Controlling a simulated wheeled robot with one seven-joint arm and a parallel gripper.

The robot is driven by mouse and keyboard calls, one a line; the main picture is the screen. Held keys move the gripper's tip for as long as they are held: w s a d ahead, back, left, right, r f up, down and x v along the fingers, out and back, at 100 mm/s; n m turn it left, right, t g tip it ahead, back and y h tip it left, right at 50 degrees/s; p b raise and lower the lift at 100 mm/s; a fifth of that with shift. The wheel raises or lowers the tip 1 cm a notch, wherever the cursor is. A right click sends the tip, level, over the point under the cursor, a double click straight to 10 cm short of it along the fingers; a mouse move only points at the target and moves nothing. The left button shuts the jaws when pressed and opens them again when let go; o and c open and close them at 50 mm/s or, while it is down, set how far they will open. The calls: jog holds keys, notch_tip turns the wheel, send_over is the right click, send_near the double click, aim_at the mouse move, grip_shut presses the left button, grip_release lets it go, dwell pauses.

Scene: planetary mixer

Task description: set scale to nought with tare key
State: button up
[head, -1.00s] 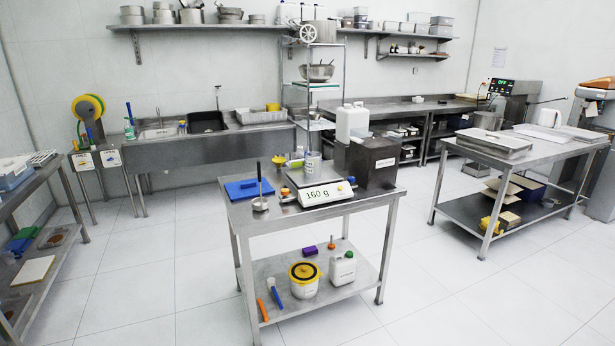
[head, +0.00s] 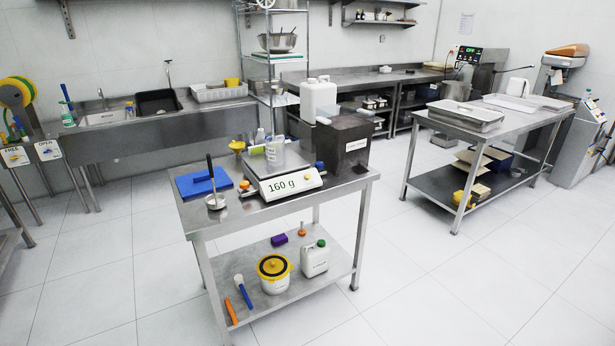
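The scale (head: 284,187) stands on the small steel table (head: 236,216) in the middle of the head view. Its front panel faces me and its display reads 160 g. A clear cup (head: 275,153) stands on the scale's pan. My gripper is not in view.
A ladle (head: 215,200), a blue board (head: 204,183), a dark box (head: 344,147) and a white canister (head: 318,98) crowd the tabletop. A lidded tub (head: 273,277) sits on the lower shelf. Another steel table (head: 470,130) stands right. The floor ahead is clear.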

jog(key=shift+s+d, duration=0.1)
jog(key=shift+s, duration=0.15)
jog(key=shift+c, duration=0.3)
